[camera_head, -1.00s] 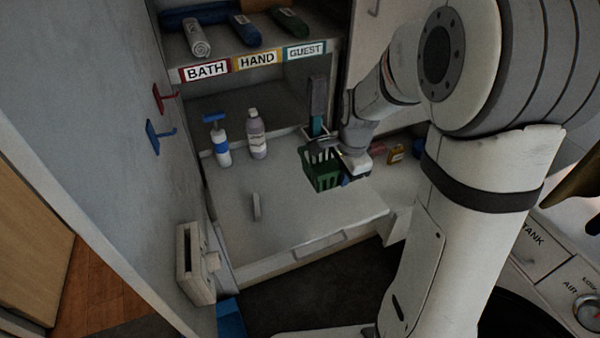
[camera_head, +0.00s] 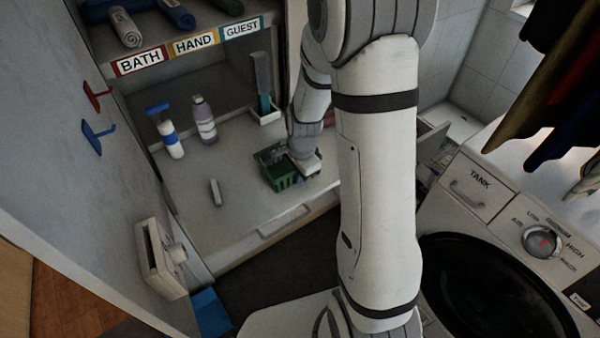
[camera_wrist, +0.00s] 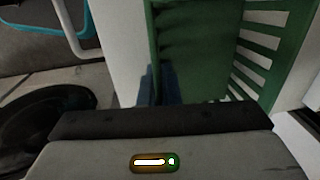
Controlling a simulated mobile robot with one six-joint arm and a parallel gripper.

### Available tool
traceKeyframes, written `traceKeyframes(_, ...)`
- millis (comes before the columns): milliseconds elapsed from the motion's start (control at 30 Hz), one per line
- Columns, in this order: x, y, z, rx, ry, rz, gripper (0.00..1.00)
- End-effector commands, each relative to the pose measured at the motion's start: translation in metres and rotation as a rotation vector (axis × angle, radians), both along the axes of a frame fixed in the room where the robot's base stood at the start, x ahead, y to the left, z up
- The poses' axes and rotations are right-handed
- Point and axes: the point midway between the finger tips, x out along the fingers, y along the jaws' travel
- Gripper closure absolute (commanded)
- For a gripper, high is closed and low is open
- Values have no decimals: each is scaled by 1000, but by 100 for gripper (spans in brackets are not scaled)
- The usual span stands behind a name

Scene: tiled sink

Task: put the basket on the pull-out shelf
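The green slatted basket (camera_head: 280,174) is at the right part of the white pull-out shelf (camera_head: 240,212), near its front edge. It also fills the upper middle of the wrist view (camera_wrist: 200,50). My gripper (camera_head: 298,171) is at the basket's right side, partly hidden by my arm. In the wrist view its dark fingers (camera_wrist: 158,84) are close together at the edge of the basket's green wall, shut on it. I cannot tell whether the basket's underside touches the shelf.
A blue-and-white pump bottle (camera_head: 168,136) and a grey bottle (camera_head: 204,122) stand behind on the left. A holder with a dark upright brush (camera_head: 264,95) is behind the basket. A small light block (camera_head: 215,192) stands left. The washer (camera_head: 500,250) is at right.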

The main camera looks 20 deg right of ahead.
Motion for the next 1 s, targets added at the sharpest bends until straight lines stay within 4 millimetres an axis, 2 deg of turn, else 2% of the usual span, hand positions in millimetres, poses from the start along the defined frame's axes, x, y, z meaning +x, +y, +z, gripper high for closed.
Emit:
traceKeyframes(67, 0, 0, -4, 0, 0, 0, 100)
traceKeyframes(100, 0, 0, -3, 0, 0, 0, 94)
traceKeyframes(333, 0, 0, -2, 0, 0, -1, 75)
traceKeyframes(633, 0, -1, 1, 0, 0, -2, 75)
traceKeyframes(767, 0, -1, 13, 0, -5, -1, 75)
traceKeyframes(1000, -5, -3, 59, 0, -8, -2, 75)
